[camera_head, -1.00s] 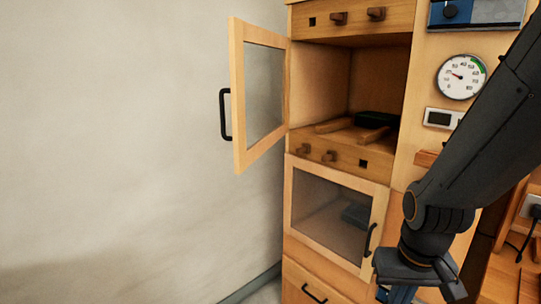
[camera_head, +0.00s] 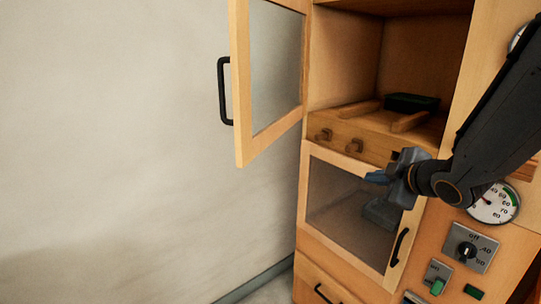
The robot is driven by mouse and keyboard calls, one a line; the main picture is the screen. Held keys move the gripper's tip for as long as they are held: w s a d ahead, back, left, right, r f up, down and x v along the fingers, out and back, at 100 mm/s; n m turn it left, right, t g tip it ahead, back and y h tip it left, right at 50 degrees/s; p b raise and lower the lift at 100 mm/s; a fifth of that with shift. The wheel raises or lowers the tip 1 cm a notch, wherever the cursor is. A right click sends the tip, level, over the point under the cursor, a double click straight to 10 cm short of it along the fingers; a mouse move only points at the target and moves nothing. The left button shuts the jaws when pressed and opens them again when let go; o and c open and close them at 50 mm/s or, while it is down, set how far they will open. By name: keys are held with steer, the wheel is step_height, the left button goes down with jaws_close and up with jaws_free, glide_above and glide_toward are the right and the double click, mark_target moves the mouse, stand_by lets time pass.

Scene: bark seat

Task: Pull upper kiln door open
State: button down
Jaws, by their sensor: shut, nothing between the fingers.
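The upper kiln door (camera_head: 240,95) is a wood-framed glass door, swung wide open to the left on its right-hand hinge side. Its black bar handle (camera_head: 223,91) is on the far left edge of the door. The upper compartment (camera_head: 345,62) is exposed, with wooden rails and a dark green block (camera_head: 411,103) on them. My gripper (camera_head: 378,177) is shut and empty, in front of the top of the lower door, well to the right of the upper door and apart from its handle.
The lower glass door (camera_head: 340,205) is closed, with a black handle (camera_head: 399,247) at its right. A drawer (camera_head: 345,287) lies beneath. A gauge (camera_head: 493,204), dial (camera_head: 467,250) and green switch (camera_head: 437,286) are at right. Bare wall (camera_head: 110,130) fills the left.

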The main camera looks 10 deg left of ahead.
steer(key=a+r+n+y, duration=0.4)
steer(key=a+n+y, duration=0.2)
steer(key=a+n, duration=0.1)
steer(key=n+g+y+b, duration=0.2)
steer(key=n+g+y, duration=0.5)
steer(key=n, duration=0.4)
glide_toward(257, 148)
steer(key=shift+m, duration=0.3)
steer(key=p+x, duration=0.5)
steer(key=x, duration=0.1)
steer(key=shift+w+a+r, duration=0.1)
steer(key=shift+w, duration=0.05)
steer(key=shift+a, duration=0.25)
steer(key=shift+a, duration=0.1)
